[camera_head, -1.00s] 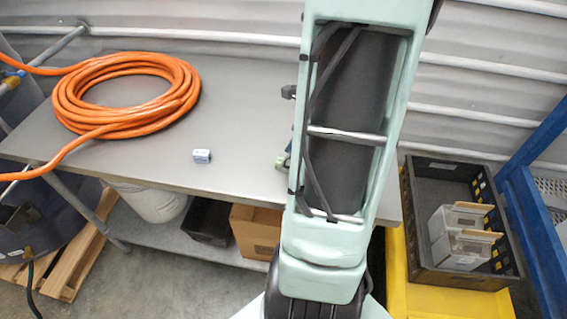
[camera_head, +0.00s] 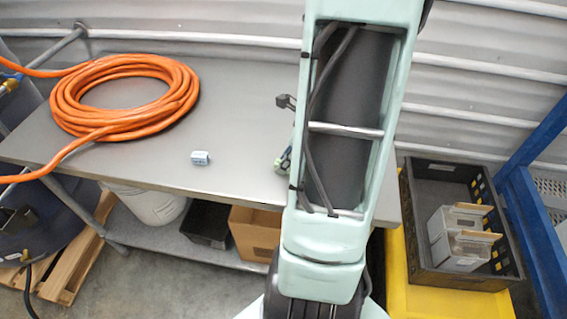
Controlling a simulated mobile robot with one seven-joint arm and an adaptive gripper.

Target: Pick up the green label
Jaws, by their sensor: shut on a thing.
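My arm stands large in the right middle of the head view and covers part of the table. My gripper does not show clearly; it seems hidden behind my arm. A small dark part sticks out at the arm's left edge, and I cannot tell what it belongs to. A small greenish and dark piece shows lower on that edge, partly covered; I cannot tell whether it is the green label. No green label can be made out for sure. A small blue and white item (camera_head: 201,158) lies alone on the grey table (camera_head: 235,110).
A coiled orange hose (camera_head: 185,97) lies on the table's left. Below are a white bucket (camera_head: 148,205), a dark bin (camera_head: 206,222) and a cardboard box (camera_head: 254,232). At right, a black crate (camera_head: 472,283) holds clear containers (camera_head: 460,238), beside a blue frame (camera_head: 540,215).

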